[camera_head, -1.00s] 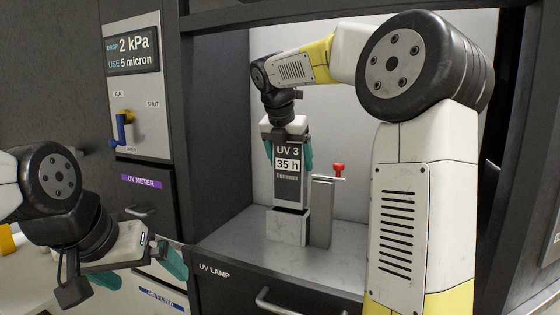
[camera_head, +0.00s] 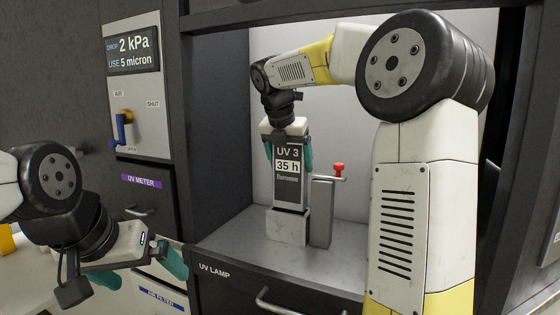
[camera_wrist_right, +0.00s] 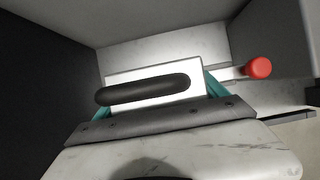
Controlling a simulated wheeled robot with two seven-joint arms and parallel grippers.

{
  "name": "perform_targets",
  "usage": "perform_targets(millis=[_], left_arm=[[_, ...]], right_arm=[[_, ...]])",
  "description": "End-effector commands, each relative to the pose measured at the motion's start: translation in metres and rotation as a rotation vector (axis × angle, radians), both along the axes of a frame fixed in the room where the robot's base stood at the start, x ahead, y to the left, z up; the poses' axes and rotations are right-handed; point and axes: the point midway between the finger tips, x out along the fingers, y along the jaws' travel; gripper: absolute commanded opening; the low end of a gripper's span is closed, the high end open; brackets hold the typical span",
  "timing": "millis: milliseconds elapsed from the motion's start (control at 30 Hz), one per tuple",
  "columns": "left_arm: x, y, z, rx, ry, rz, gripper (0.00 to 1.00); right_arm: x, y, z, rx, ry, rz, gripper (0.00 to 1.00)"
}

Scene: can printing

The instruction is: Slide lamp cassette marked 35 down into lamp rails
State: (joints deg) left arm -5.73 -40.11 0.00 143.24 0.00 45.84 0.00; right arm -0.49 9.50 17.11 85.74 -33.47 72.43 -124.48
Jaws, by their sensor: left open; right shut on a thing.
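The dark lamp cassette (camera_head: 289,185), marked UV 3 and 35 h, stands upright in the recess in the head view. Its lower end meets the light grey lamp base (camera_head: 288,228); how deep it sits is hard to tell. My right gripper (camera_head: 287,150) is shut on the cassette's upper part from above, teal fingers on both sides. In the right wrist view the cassette top (camera_wrist_right: 155,80) shows with a black handle (camera_wrist_right: 143,90) between the fingers. My left gripper (camera_head: 150,258) is open and empty at the lower left, in front of the drawers.
A grey post (camera_head: 322,212) with a red-knobbed lever (camera_head: 338,170) stands right beside the lamp base. The UV LAMP drawer (camera_head: 270,290) is below the shelf. Dark side walls bound the recess. A blue-handled valve (camera_head: 123,130) is on the left panel.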

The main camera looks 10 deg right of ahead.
Motion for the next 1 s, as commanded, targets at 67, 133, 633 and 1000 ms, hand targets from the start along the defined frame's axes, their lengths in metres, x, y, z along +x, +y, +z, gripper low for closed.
perform_targets(millis=[67,133,633,1000], left_arm=[[0.0,0.0,0.0,0.0,0.0,0.0,1.0],[0.0,0.0,0.0,0.0,0.0,0.0,1.0],[0.0,0.0,0.0,0.0,0.0,0.0,1.0],[0.0,0.0,0.0,0.0,0.0,0.0,1.0]], right_arm=[[0.0,0.0,-0.001,-0.001,-0.003,0.0,0.11],[0.0,0.0,-0.002,0.0,-0.004,0.0,0.11],[0.0,0.0,-0.014,0.0,-0.004,0.0,0.11],[0.0,0.0,-0.023,-0.001,-0.003,0.0,0.11]])
